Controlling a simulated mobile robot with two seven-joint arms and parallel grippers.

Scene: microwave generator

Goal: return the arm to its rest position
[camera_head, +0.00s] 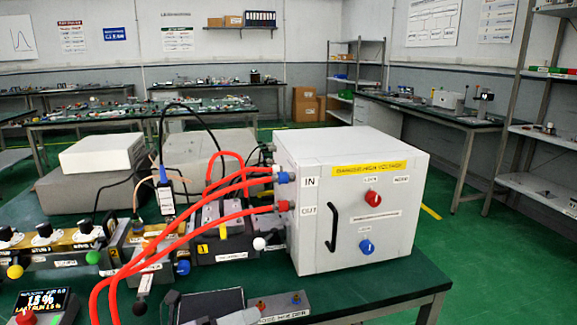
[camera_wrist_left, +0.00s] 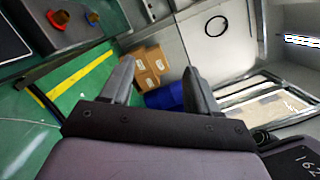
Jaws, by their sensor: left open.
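My left gripper (camera_wrist_left: 160,85) shows in the left wrist view, with its two dark fingers spread wide apart. It is open, and nothing shows between the fingers except the distant background. I cannot make out either gripper clearly in the head view. My right gripper is in neither view. In the head view a white high-voltage box (camera_head: 350,200) with a black handle, a red knob and a blue knob stands on the green bench (camera_head: 385,293).
Thick red cables (camera_head: 190,200) loop from the box's left side over the bench front. A small display (camera_head: 42,300) stands at the lower left. In the wrist view cardboard boxes (camera_wrist_left: 147,70) and a blue object (camera_wrist_left: 165,97) lie beyond the fingers. Green floor (camera_head: 490,270) is clear at right.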

